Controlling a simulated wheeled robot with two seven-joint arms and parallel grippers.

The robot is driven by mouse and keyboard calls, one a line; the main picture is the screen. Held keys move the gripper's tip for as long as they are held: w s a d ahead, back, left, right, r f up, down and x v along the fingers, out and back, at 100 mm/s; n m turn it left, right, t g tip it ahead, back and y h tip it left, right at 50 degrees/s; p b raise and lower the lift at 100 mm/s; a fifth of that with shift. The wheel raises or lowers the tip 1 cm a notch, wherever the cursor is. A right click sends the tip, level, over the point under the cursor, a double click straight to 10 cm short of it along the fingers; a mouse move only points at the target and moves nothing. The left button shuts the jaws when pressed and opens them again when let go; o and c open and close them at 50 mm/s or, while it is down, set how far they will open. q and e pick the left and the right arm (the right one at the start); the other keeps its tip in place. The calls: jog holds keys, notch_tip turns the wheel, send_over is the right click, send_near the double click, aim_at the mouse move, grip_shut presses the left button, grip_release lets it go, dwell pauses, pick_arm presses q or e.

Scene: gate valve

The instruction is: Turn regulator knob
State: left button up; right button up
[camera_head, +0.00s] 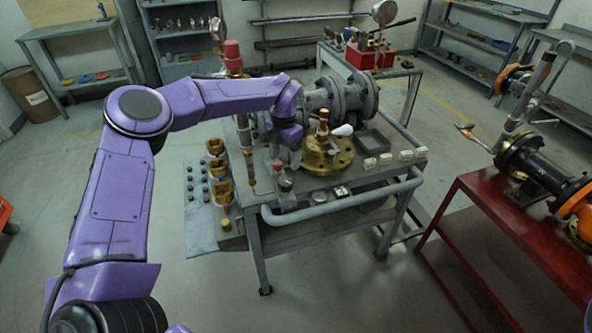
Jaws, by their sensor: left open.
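My left arm reaches in from the left over the grey workbench (240,205). My left gripper (284,170) points down at the bench's front part and is open; its fingertips are small and partly hidden. Just below it stands a small grey fitting (287,200) with a reddish part near its top. I cannot tell whether the fingers touch it, or whether it is the regulator knob. A red-capped fitting (232,52) stands upright behind my forearm. A brass flange (328,155) with a white-tipped lever (343,130) lies to the right of the gripper. My right gripper is not in view.
A large grey flanged valve (343,97) stands behind the brass flange. A grey pipe rail (330,203) runs along the bench front. Several brass fittings (217,170) sit at the left edge. A red table (480,215) stands right, with clear floor between.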

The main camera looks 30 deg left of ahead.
aim_at(286, 180)
pick_arm(q)
jog(key=f, duration=0.1)
jog(key=f+p, duration=0.1)
jog(key=f, duration=0.1)
jog(key=f+p, duration=0.1)
jog(key=f, duration=0.1)
jog(key=shift+s+f, duration=0.25)
jog(key=shift+s, duration=0.15)
jog(key=f, duration=0.3)
jog(key=f+p, duration=0.1)
jog(key=shift+w+f, duration=0.3)
jog(key=shift+w, duration=0.05)
jog(key=shift+s, duration=0.2)
jog(key=c, duration=1)
